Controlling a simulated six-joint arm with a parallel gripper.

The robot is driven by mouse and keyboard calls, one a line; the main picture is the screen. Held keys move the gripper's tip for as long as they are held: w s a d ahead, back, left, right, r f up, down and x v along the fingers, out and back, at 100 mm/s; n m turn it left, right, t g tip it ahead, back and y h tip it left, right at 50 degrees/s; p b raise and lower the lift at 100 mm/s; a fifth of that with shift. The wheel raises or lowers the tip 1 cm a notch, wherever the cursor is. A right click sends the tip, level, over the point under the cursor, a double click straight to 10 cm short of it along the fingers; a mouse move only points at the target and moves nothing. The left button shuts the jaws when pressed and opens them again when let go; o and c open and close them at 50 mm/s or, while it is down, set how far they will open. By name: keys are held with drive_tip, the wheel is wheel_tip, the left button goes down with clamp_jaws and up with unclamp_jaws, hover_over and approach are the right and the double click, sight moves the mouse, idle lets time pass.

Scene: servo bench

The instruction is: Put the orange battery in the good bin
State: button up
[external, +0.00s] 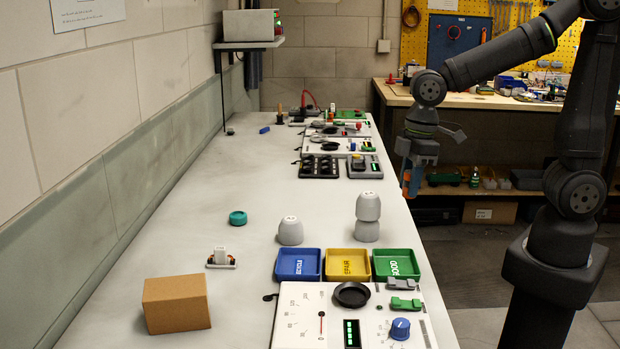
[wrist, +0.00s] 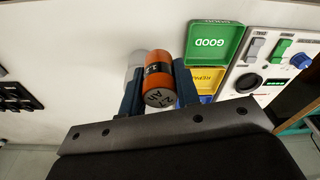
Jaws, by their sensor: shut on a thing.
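My gripper (external: 411,184) is raised above the right edge of the bench, beyond the bins in the external view. In the wrist view, my gripper (wrist: 158,85) is shut on the orange battery (wrist: 162,72), which has a dark band and a grey end and sits between the blue fingers. In the external view a bit of orange (external: 406,178) shows at the fingertips. The good bin is the green tray (external: 397,264), right of the yellow bin. In the wrist view the green good bin (wrist: 215,43) lies to the right of the battery and looks empty.
A blue bin (external: 298,264) and a yellow bin (external: 348,264) stand beside the green one. Pale cups (external: 367,207) stand behind the bins, one pair stacked. A meter panel (external: 300,310) lies in front. A cardboard box (external: 177,303) sits at left.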

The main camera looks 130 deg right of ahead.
hover_over(392, 269)
drive_tip(key=f, duration=0.7)
drive_tip(key=shift+s+a+f, duration=0.15)
drive_tip(key=shift+s+f, duration=0.05)
drive_tip(key=shift+f, duration=2.1)
drive_tip(key=o, duration=1)
drive_tip(key=shift+f, duration=0.15)
drive_tip(key=shift+o, duration=0.2)
wheel_tip(392, 269, up, 12)
drive_tip(key=s, duration=0.1)
drive_tip(key=shift+a, duration=0.35)
drive_tip(key=shift+s, duration=0.1)
